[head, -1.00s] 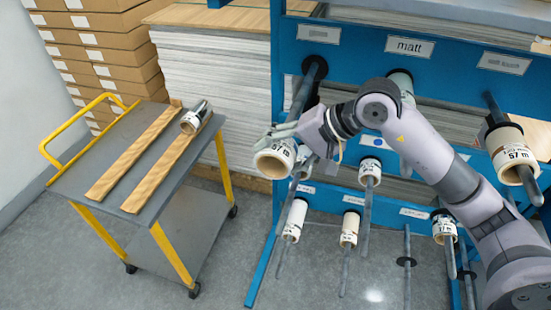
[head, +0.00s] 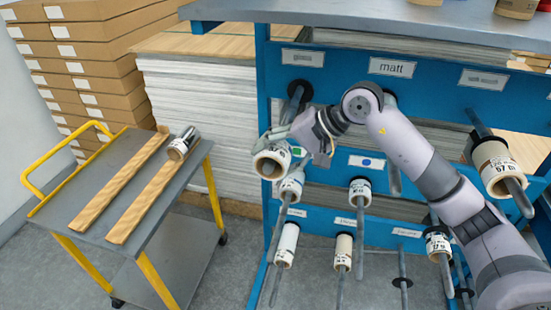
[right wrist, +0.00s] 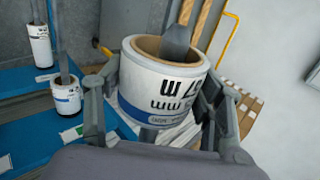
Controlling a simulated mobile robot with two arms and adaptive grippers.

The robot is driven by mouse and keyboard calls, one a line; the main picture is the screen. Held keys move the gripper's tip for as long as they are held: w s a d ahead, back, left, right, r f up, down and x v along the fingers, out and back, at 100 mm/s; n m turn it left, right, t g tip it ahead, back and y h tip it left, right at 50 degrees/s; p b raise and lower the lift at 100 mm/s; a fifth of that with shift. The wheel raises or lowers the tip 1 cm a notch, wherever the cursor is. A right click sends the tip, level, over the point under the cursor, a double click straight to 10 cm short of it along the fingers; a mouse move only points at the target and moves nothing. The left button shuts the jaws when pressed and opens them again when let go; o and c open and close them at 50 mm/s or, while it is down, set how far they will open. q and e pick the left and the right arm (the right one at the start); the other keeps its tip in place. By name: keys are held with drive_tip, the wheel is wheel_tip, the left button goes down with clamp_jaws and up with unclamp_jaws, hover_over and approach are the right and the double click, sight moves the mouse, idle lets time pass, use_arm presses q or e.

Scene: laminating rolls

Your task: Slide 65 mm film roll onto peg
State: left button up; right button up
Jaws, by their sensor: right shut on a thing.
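My right gripper (head: 285,150) is shut on a white film roll (head: 271,163) with a brown core, at the left end of the rack's upper row. The roll also shows in the right wrist view (right wrist: 160,85), between the two fingers (right wrist: 150,105). In that view a grey peg (right wrist: 178,43) stands in the roll's core. In the head view the upper left peg (head: 295,103) runs from its dark collar down toward the roll; the gripper partly hides it. How far the roll sits along the peg is not clear. My left gripper is not in view.
The blue rack (head: 338,65) has several other pegs, many with rolls. A large roll (head: 493,168) hangs at the right. A grey trolley (head: 90,215) at the left carries two wooden strips and a silver roll (head: 183,143). Boxes and sheet stacks stand behind.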

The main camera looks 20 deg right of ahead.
drive_tip(key=o, duration=1.3)
drive_tip(key=v, duration=1.2)
